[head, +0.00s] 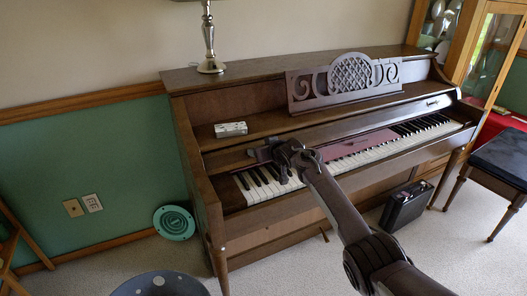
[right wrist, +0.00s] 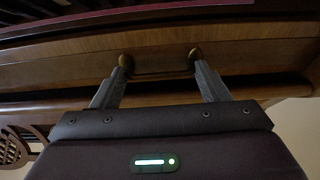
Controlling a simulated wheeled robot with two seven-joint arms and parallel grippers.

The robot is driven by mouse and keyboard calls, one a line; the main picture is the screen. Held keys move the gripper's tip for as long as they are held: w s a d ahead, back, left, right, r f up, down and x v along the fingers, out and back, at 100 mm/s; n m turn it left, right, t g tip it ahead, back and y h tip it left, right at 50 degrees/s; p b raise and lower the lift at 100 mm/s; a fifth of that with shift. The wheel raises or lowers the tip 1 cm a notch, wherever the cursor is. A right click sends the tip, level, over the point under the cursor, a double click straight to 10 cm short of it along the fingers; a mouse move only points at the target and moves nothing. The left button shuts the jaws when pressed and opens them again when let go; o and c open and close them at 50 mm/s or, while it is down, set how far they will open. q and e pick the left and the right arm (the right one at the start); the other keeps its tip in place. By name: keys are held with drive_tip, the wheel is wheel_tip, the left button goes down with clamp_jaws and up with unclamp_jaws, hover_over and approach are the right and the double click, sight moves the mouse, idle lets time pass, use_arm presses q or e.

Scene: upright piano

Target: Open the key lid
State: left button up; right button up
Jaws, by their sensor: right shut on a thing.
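The piano's key lid (head: 330,131) is a long brown wooden panel along the back of the keys. The white and black keys (head: 365,155) show in front of it. My right gripper (head: 280,151) is at the lid, left of the middle of the keyboard, above the keys. In the right wrist view, a dark handle (right wrist: 160,73) with two brass-coloured mounts is on the wooden panel. My right fingers (right wrist: 160,68) are apart, with one tip at each end of the handle, shut on it. My arm hides some keys. My left gripper is not in view.
A small silver box (head: 230,129) lies on the piano's shelf, left of the carved music stand (head: 345,82). A silver lamp base (head: 211,66) stands on top. A dark bench (head: 500,157) stands at the right.

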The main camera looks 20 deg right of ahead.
drive_tip(key=o, duration=1)
drive_tip(key=shift+w+d+r, duration=0.1)
drive_tip(key=shift+d+r, duration=0.25)
drive_tip(key=shift+r, duration=0.15)
drive_tip(key=shift+o, duration=0.6)
drive_tip(key=shift+f, duration=0.1)
drive_tip(key=shift+a+f, duration=0.1)
drive_tip(key=shift+f, duration=0.05)
drive_tip(key=shift+s, duration=0.25)
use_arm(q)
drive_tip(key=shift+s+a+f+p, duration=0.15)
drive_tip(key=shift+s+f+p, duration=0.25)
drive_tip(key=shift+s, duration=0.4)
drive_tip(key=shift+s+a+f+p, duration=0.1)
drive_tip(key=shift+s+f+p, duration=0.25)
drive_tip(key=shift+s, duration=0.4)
use_arm(e)
drive_tip(key=v, duration=0.7)
drive_tip(key=shift+s, duration=0.3)
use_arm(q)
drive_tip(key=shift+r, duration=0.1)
